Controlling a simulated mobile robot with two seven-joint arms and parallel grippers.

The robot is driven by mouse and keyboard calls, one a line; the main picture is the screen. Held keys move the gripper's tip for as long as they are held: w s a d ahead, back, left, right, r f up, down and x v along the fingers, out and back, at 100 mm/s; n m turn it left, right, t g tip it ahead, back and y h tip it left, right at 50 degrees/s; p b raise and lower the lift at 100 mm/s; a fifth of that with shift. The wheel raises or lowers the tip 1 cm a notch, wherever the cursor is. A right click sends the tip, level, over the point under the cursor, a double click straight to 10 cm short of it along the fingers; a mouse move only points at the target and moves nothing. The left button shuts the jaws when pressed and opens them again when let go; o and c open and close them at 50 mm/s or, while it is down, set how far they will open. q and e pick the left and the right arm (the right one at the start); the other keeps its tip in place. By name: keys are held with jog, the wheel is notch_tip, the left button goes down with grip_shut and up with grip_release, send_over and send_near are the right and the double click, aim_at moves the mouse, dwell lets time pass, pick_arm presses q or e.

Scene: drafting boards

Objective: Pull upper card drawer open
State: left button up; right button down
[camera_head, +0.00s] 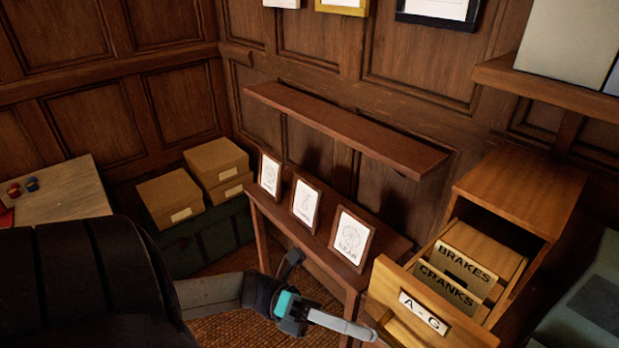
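The wooden card cabinet (522,194) stands at the right. Its upper card drawer (392,284) is pulled well out, with a white "A - G" label (424,312) on its front. Inside it, a "BRAKES" divider (467,265) and a "CRANKS" divider (449,287) stand upright. My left gripper (370,334) comes in from the lower left, its pale finger pointing right. The fingertip is close to the drawer front's lower left; I cannot tell if it touches. Only one finger shows clearly, so its opening is unclear. My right gripper is out of view.
A narrow table (315,257) with three framed drawings stands left of the drawer, under a wall shelf (345,127). Cardboard boxes (170,198) sit on a green chest (206,240) at the left. A pale table (68,190) is at the far left.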

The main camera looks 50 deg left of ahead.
pick_arm(q)
jog(key=b+v, duration=0.2)
jog(key=v, duration=0.6)
jog(key=shift+a, duration=0.3)
jog(key=w+a+f+n+t+y+b, duration=0.1)
jog(key=w+a+f+n+t+y, duration=0.2)
jog(key=f+n, duration=0.35)
jog(key=w+f+n+t+y+b, duration=0.2)
jog(key=w+f+n+t+y, duration=0.1)
jog(key=f+n+t+y, duration=0.4)
notch_tip(320, 180, down, 18)
jog(key=s+a+n+g+y+b, duration=0.25)
jog(key=n+y, duration=0.35)
jog(key=n, duration=0.4)
jog(key=s+d+f+n+g+y, duration=0.25)
jog(key=s+f+n+g, duration=0.3)
jog(key=f, duration=0.55)
jog(key=s+d+f+n+g+b, duration=0.1)
jog(key=s+d+f+n+g, duration=0.2)
jog(key=s+f, duration=0.3)
jog(key=s+d+f+n+g+b, duration=0.2)
jog(key=s+d+f+n+g, duration=0.2)
jog(key=s, duration=0.8)
notch_tip(320, 180, down, 2)
jog(key=d+y, duration=0.1)
jog(key=d, duration=0.1)
jog(key=shift+s+d+f, duration=0.15)
jog(key=shift+d, duration=0.15)
